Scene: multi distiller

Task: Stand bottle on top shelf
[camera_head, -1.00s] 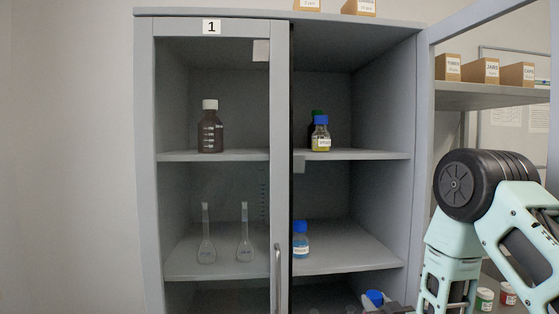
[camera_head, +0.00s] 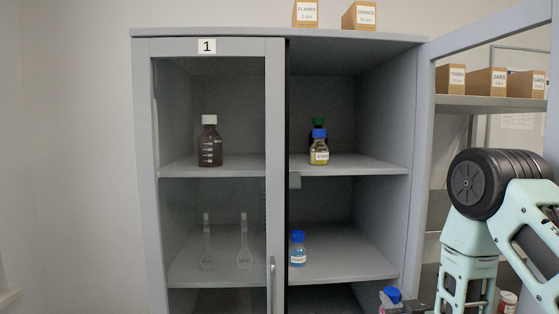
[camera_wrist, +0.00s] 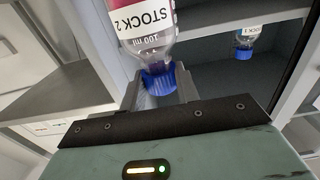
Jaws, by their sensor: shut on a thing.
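A clear bottle with a blue cap and a "STOCK 2" label (camera_wrist: 146,36) is in my gripper (camera_wrist: 158,87). The two fingers are shut on its cap. In the head view, the blue cap of the held bottle (camera_head: 391,295) shows at the bottom right, below and in front of the open right half of the cabinet; most of its body is cut off. The top shelf (camera_head: 375,167) is inside the cabinet, well above the held bottle. A blue-capped yellow bottle (camera_head: 319,153) stands on it, with a green-capped dark bottle (camera_head: 318,122) partly hidden behind.
The cabinet's left glass door (camera_head: 275,200) is closed, with a brown bottle (camera_head: 210,146) and two flasks behind it. The right door (camera_head: 490,30) stands open. A blue bottle (camera_head: 298,254) stands on the lower shelf (camera_head: 350,262). The right part of the top shelf is clear.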

